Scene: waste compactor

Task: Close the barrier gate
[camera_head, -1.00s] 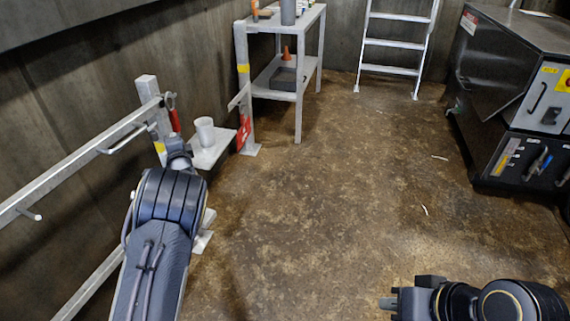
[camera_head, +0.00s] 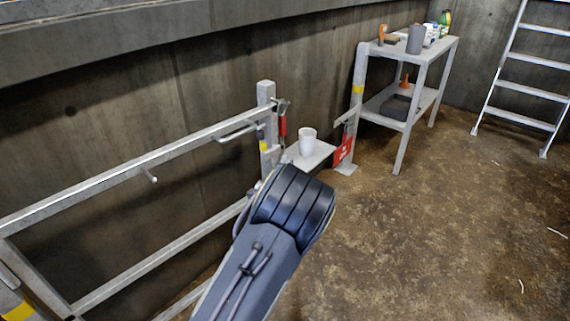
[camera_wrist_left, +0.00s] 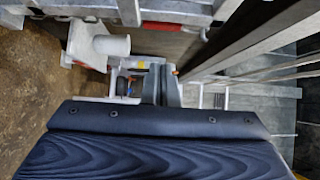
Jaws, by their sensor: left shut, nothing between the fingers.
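The barrier gate (camera_head: 140,172) is a grey metal rail frame along the left wall. Its top rail runs to an upright post (camera_head: 266,130) with a yellow band. A bent handle (camera_head: 236,134) sits on the top rail near the post. A red-handled latch piece (camera_head: 283,126) hangs at the post. My left arm reaches toward the post from below, and its dark forearm hides much of its gripper in the head view. In the left wrist view my left gripper (camera_wrist_left: 160,86) is shut with nothing held, among grey metal parts. Contact cannot be told. My right gripper is out of view.
A grey shelf (camera_head: 398,118) with items stands behind. A ladder (camera_head: 525,90) leans at the back right. The brown floor (camera_head: 440,240) is mostly clear.

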